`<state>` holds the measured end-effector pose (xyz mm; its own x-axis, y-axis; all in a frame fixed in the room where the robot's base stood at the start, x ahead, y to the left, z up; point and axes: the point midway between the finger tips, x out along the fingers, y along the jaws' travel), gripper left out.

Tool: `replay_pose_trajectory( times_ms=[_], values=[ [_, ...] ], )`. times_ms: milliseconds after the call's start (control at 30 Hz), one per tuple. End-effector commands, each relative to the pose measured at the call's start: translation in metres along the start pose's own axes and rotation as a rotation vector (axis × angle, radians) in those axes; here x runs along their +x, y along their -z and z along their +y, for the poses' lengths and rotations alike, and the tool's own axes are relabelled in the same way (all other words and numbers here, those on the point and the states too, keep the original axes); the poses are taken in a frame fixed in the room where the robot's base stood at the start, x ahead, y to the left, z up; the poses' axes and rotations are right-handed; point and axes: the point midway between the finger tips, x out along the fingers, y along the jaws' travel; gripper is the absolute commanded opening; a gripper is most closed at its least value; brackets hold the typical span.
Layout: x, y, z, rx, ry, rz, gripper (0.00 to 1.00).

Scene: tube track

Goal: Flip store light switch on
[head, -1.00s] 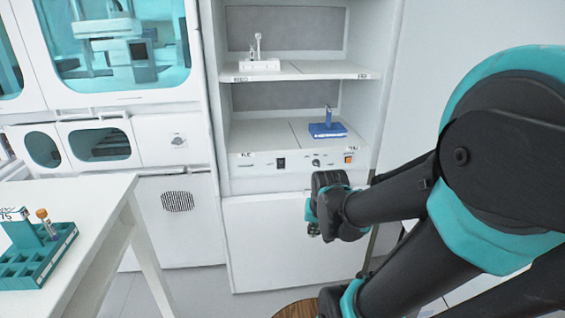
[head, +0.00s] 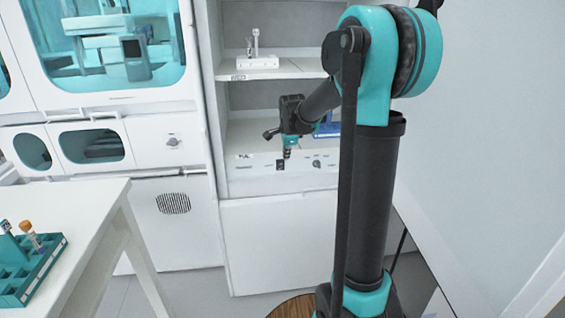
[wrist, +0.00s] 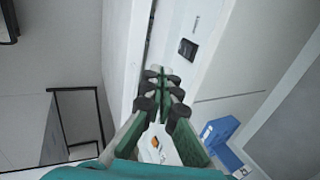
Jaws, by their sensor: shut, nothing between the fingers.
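A black rocker switch (head: 280,165) sits on the white control strip below the lower shelf. It also shows in the wrist view (wrist: 187,49), beyond my fingertips and to their right. Its label is too small to read, and I cannot tell which way it is set. My gripper (head: 287,154) is shut and empty, pointing down close to the switch in the head view. In the wrist view my gripper (wrist: 160,74) has its green fingers together, with a visible gap in the picture between their tips and the switch.
A round knob (head: 317,163) is right of the switch. A blue holder (head: 328,130) stands on the lower shelf, partly behind my arm. A white stand (head: 257,63) is on the upper shelf. A white table (head: 75,240) with a teal tube rack (head: 45,268) is at left.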

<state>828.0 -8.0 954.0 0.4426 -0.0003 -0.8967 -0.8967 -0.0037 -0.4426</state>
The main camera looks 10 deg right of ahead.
Motion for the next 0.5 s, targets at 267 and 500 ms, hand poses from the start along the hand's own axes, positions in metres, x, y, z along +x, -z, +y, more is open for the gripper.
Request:
replay_pose_trajectory(
  times_ms=[267, 500],
  values=[
    [0.000, 0.000, -0.001, 0.005, 0.000, 0.000, 0.00],
    [0.011, 0.000, -0.001, 0.005, 0.000, 0.000, 0.00]
  ],
)
